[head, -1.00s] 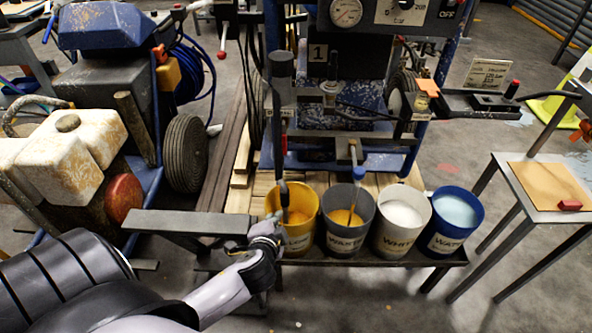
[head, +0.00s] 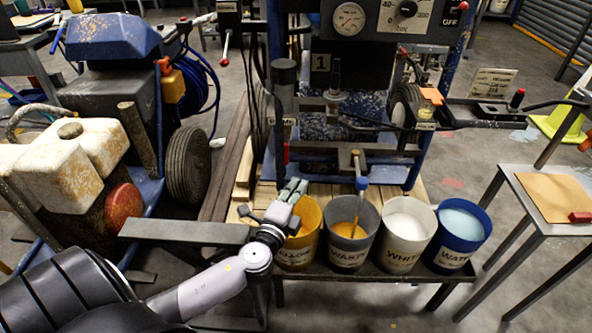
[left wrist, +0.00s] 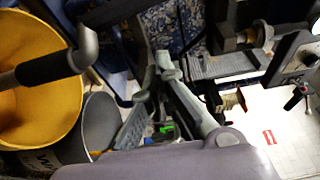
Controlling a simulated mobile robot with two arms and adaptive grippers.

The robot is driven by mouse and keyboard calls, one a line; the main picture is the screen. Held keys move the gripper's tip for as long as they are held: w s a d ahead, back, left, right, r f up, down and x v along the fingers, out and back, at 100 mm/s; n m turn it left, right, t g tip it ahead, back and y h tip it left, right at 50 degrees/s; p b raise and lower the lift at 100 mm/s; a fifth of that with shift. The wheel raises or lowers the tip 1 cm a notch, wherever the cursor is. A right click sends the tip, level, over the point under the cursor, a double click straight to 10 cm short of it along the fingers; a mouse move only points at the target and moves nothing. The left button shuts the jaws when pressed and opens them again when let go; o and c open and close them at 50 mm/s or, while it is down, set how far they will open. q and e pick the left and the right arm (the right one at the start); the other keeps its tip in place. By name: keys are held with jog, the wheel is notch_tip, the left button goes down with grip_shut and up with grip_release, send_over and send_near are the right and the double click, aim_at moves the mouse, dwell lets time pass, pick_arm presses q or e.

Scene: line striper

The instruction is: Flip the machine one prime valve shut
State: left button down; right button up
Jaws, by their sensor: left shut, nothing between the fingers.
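Machine one (head: 321,62) stands upright at the centre of the head view, with a "1" label below its gauge. A small brass-coloured fitting (head: 356,158) sits low on its front, above a blue-ended tube that hangs into the grey waste bucket (head: 351,247). I cannot tell for sure which part is the prime valve or how its lever stands. My left gripper (head: 297,187) is shut and empty, above the yellow bucket (head: 298,255) and left of the fitting, apart from it. In the left wrist view its fingers (left wrist: 163,62) converge before the machine's blue-speckled frame.
A white bucket (head: 403,232) and a blue water bucket (head: 458,235) stand to the right on a low dark shelf. A side table (head: 520,172) stands at the right. Another machine with a white tank (head: 50,175) and wheel (head: 187,163) stands left.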

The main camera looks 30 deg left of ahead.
aim_at(285, 150)
pick_arm(q)
jog(key=x, duration=1)
jog(key=s+a, duration=0.2)
jog(key=a, duration=0.1)
jog(key=shift+s+a, duration=0.2)
pick_arm(e)
jog(key=shift+v, duration=0.85)
pick_arm(q)
jog(key=shift+a, duration=0.1)
pick_arm(e)
jog(key=shift+w, duration=0.2)
